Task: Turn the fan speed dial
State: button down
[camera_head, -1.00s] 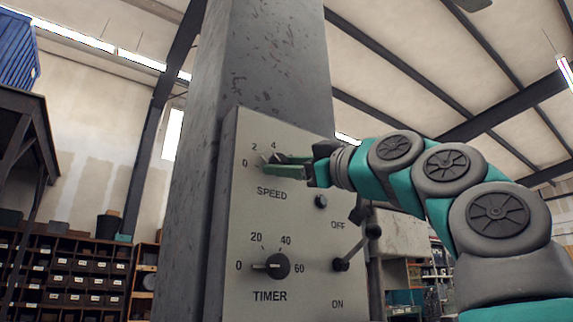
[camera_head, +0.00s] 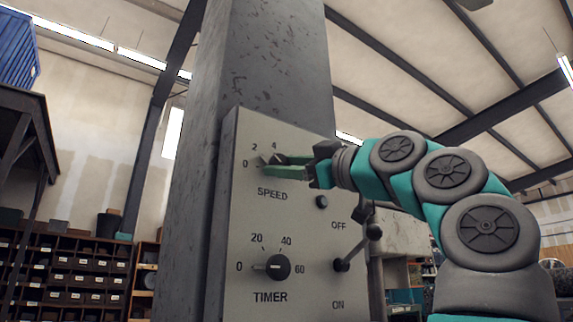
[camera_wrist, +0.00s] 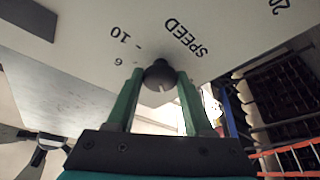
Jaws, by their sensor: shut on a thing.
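The fan speed dial (camera_head: 277,159) is a dark round knob above the word SPEED on the grey control panel (camera_head: 240,215). Its pointer faces left, near the 0 mark, in the head view. My gripper (camera_head: 268,166) reaches in from the right, with its green fingers on either side of the knob. In the wrist view the dark knob (camera_wrist: 159,76) sits between the two fingertips (camera_wrist: 160,80), and my gripper is shut on it. The fingers partly hide the dial and its right-hand marks in the head view.
The TIMER knob (camera_head: 277,267) is below on the same panel. A lever switch (camera_head: 352,252) between OFF and ON sticks out at the panel's right, under my arm. A small dark button (camera_head: 321,202) sits above OFF. The panel is fixed to a grey column (camera_head: 265,60).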

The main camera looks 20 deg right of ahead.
jog(key=shift+n+p, duration=0.45)
jog(key=shift+n, duration=0.25)
dwell(0.3)
jog(key=shift+r+n+g+p, duration=0.1)
jog(key=shift+n+g+p, duration=0.3)
jog(key=n+p, duration=0.1)
jog(key=n+g+y+p, duration=0.1)
jog(key=shift+w+d+r+n, duration=0.1)
jog(key=shift+d+r+n, duration=0.05)
jog(key=shift+r+n, duration=0.15)
jog(key=shift+f+n+g+p, duration=0.2)
jog(key=shift+n+g+p, duration=0.5)
jog(key=shift+n+p, duration=1.15)
jog(key=shift+n, duration=0.05)
dwell(1.3)
jog(key=shift+c, duration=1.5)
grip_release()
jog(key=r+b+v, duration=0.1)
jog(key=v, duration=0.6)
jog(key=shift+s+d+f, duration=0.2)
jog(key=shift+s+f, duration=0.15)
jog(key=shift+f, duration=0.1)
